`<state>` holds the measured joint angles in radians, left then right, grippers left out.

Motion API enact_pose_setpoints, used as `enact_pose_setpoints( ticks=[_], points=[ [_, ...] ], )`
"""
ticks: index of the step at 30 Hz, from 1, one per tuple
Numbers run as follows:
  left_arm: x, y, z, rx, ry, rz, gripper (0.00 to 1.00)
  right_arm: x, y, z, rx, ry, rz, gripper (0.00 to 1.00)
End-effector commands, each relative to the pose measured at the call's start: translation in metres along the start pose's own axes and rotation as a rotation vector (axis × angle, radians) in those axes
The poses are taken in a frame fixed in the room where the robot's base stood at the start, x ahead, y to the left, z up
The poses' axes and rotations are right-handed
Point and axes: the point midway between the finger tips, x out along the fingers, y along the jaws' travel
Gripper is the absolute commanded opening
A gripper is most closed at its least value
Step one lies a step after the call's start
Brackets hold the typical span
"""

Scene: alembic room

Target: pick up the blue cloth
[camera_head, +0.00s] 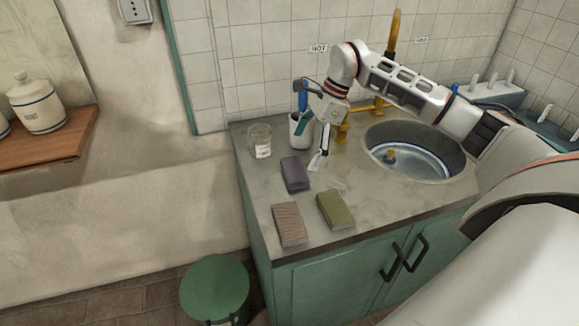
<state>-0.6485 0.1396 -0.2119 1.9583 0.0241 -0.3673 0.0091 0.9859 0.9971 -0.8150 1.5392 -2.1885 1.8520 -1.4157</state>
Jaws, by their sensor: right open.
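The cloth that best fits the blue one is a blue-purple folded block (294,174) lying flat on the grey counter, in front of the glass jar. My right gripper (310,122) is open above the counter, behind and to the right of this cloth, by the white cup. Its lower fingertip hangs just right of the cloth's far end, apart from it in the picture. The cloth is in full view and nothing holds it. My left gripper is not in view.
A green block (335,209) and a pinkish ribbed block (289,224) lie nearer the counter's front. A glass jar (261,141) and a white cup (299,133) with brushes stand behind. The sink (450,166) is at right. A green bin (215,287) stands on the floor.

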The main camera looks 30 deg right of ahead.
Motion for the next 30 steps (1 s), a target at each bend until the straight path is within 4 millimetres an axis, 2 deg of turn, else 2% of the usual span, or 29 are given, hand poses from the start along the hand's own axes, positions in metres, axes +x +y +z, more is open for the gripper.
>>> enact_pose_setpoints(
  ticks=[5,15,25,27,30],
  points=[
    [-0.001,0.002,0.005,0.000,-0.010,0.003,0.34,0.019,0.000,0.000,0.001,-0.001,0.003,0.99],
    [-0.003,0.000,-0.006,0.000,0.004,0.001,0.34,0.062,-0.007,-0.004,0.000,-0.003,0.003,0.99],
    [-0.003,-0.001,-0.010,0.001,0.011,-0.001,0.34,0.068,-0.007,-0.005,0.000,-0.001,0.000,0.99],
    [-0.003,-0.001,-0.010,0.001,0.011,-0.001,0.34,0.068,-0.007,-0.005,0.000,-0.001,0.000,0.81],
    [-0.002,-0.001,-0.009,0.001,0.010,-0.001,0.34,0.068,-0.007,-0.005,0.000,-0.001,0.000,0.59]
  ],
)
